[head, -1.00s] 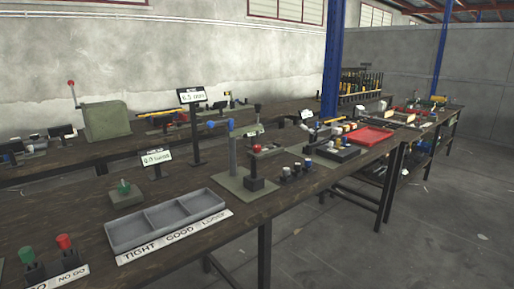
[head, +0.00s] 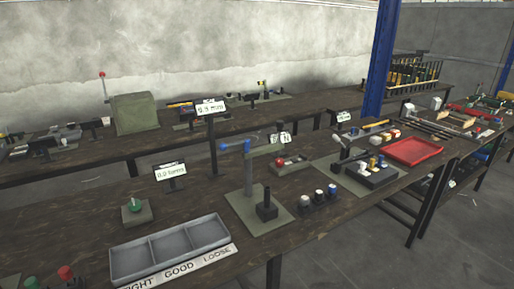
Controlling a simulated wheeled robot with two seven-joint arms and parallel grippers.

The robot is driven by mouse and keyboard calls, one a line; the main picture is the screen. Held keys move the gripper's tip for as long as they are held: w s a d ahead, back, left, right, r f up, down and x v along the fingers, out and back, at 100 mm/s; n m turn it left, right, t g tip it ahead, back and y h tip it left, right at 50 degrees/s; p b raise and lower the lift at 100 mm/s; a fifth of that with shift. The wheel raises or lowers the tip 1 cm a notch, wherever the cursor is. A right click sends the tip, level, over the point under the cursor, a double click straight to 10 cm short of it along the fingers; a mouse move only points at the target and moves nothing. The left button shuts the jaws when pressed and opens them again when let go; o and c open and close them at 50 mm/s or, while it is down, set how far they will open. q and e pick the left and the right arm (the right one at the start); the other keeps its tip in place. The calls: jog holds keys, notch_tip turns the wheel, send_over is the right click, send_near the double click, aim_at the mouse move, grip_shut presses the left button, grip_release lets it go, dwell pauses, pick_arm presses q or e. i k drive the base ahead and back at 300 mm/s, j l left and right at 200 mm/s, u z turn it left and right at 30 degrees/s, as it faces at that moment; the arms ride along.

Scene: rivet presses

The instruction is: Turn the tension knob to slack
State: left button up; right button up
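I cannot tell for sure which part is the tension knob. A green knob (head: 134,206) stands on a small grey block on the front bench, in front of a small display (head: 171,172) whose reading is too small to be sure of. No slack mark is legible near it. A bench press (head: 247,180) with a blue-ended handle stands right of it, with a black-handled part (head: 267,206) on its base plate. Neither of my grippers is in view.
A grey three-part tray (head: 170,248) labelled for tight, good and loose lies at the front edge. Short posts (head: 319,197), a second press (head: 345,152) and a red tray (head: 413,151) stand to the right. A rear bench holds a green box-shaped machine (head: 135,113).

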aim_at(279, 162)
jog(key=i+l+u, duration=0.5)
jog(key=l, duration=0.2)
jog(key=l+u, duration=0.2)
jog(key=l, duration=0.2)
jog(key=i+l+u, duration=0.25)
jog(key=l, duration=0.2)
jog(key=l+u, duration=0.25)
jog(key=l, duration=0.2)
